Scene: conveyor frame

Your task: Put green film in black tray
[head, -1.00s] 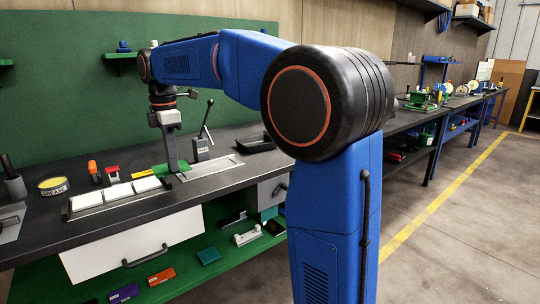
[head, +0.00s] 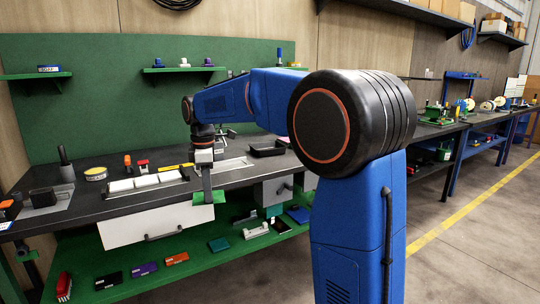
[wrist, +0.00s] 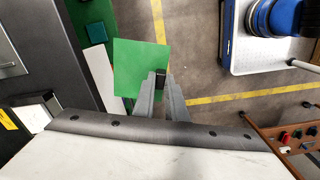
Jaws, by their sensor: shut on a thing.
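The green film (wrist: 135,72) is a thin flat square sheet. In the wrist view my gripper (wrist: 161,78) is shut on its right edge, and the sheet extends past the fingertips to the left. In the head view the film (head: 199,198) shows as a small green sliver at my gripper (head: 207,195), by the front edge of the workbench. The black tray (head: 253,154) lies on the bench top, to the right of and behind the gripper. The film is apart from the tray.
A row of white pads in a holder (head: 131,191) lies left of the gripper on the bench (head: 84,208). A metal-framed plate (head: 232,162) lies between holder and tray. The green lower shelf (head: 215,233) holds several small boxes. Open floor shows on the right.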

